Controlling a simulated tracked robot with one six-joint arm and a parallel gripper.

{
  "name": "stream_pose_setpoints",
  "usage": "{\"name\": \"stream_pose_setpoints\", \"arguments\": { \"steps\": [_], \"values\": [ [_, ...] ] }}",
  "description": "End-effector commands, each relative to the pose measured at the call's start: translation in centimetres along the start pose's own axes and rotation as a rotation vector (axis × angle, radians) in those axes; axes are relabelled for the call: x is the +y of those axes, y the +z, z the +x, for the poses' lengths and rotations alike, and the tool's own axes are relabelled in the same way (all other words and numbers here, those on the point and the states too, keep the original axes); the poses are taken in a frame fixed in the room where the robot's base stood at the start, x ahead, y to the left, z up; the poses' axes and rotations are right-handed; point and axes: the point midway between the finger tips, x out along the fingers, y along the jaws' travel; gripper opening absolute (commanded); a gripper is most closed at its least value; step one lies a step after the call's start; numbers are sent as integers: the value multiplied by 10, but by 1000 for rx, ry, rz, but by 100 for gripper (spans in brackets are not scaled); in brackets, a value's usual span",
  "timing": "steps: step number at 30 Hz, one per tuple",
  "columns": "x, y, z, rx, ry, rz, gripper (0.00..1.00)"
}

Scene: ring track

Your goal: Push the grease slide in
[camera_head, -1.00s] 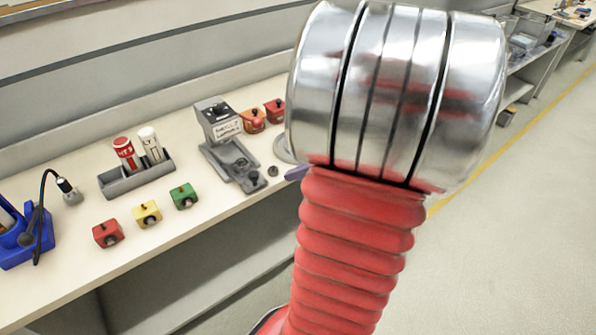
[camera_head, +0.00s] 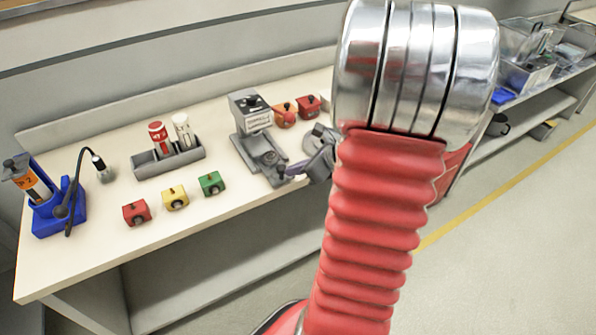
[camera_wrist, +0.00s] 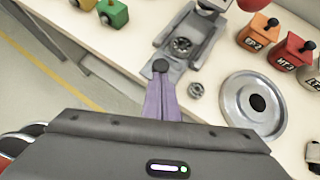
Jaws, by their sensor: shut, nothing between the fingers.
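The grey grease unit (camera_head: 252,122) stands on the bench with a label on its upright head. Its slide (camera_head: 262,158) sticks out toward the bench's front edge; in the wrist view the slide (camera_wrist: 190,38) carries a round cup. A dark round knob (camera_wrist: 160,66) is at the slide's near end. My gripper (camera_head: 286,176) has its purple fingers together at the slide's front end. In the wrist view my gripper (camera_wrist: 160,82) lines up with the knob, its tips right at it. I cannot tell whether they touch.
Red (camera_head: 137,212), yellow (camera_head: 175,198) and green (camera_head: 211,183) blocks sit left along the front. A grey rack (camera_head: 168,158) holds two cylinders. A round metal dish (camera_wrist: 252,104) and orange (camera_wrist: 258,33) and red (camera_wrist: 291,50) blocks lie right of the slide.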

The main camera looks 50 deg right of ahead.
Motion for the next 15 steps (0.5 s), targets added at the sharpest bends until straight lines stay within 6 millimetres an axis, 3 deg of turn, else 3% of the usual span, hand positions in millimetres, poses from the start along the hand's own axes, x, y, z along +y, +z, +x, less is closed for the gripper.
{"name": "stream_pose_setpoints", "arguments": {
  "steps": [8,15],
  "values": [
    [-1,1,2,0,1,-1,0],
    [-15,20,23,1,4,-4,0]
  ]
}}
